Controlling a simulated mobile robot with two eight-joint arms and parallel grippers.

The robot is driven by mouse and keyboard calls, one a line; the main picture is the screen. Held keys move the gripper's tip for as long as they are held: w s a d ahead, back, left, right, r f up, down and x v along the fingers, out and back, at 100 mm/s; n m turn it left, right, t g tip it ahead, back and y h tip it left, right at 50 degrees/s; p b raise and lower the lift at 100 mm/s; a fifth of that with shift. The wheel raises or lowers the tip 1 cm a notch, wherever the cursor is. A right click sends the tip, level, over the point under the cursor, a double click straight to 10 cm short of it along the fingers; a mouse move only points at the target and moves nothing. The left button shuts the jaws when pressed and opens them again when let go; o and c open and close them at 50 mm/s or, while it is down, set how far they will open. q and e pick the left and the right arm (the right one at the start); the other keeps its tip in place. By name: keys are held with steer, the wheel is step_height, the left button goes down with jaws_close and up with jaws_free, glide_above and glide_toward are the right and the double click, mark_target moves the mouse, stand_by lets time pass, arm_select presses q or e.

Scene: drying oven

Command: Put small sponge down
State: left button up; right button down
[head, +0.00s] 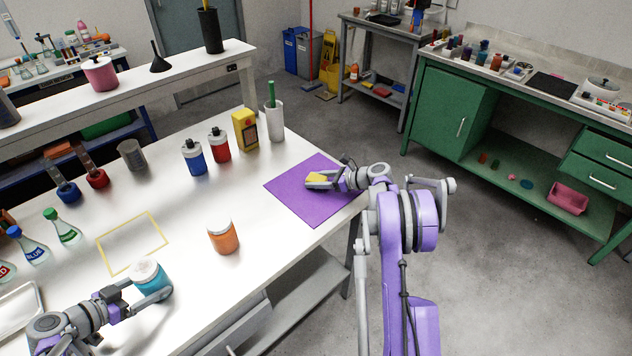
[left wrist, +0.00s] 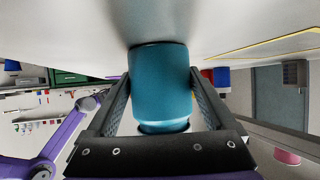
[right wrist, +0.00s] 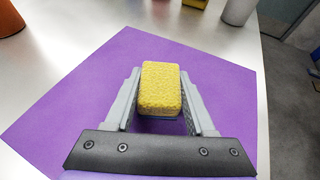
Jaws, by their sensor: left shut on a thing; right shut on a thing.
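The small yellow sponge (head: 317,178) is at the purple mat (head: 310,208) on the white table. My right gripper (head: 322,181) is shut on it. In the right wrist view the sponge (right wrist: 161,90) sits between the two fingers (right wrist: 160,102), over the mat (right wrist: 75,105); whether it touches the mat I cannot tell. My left gripper (head: 157,290) is shut on a teal jar with a white lid (head: 148,273) near the table's front left. The left wrist view shows the jar (left wrist: 161,85) between both fingers (left wrist: 160,92).
An orange jar (head: 223,237) stands left of the mat. Blue and red bottles (head: 195,158), a yellow box (head: 245,130) and a white cup (head: 275,123) stand behind it. A yellow outlined rectangle (head: 158,222) on the table is empty. Flasks (head: 66,228) stand at the left.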

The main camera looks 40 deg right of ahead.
step_height(320, 180, up, 10)
steer(key=w+a+n+g+y, duration=0.1)
steer(key=w+a, duration=0.5)
steer(key=a, duration=0.2)
steer(key=w+a+n+y, duration=0.1)
steer(key=w+a, duration=0.4)
steer(key=a, duration=0.4)
steer(key=n+g+y, duration=0.2)
glide_above(194, 213)
step_height(194, 213, down, 10)
steer(key=shift+f, duration=0.1)
steer(key=shift+f, duration=0.15)
steer(key=shift+c, duration=1.2)
jaws_free()
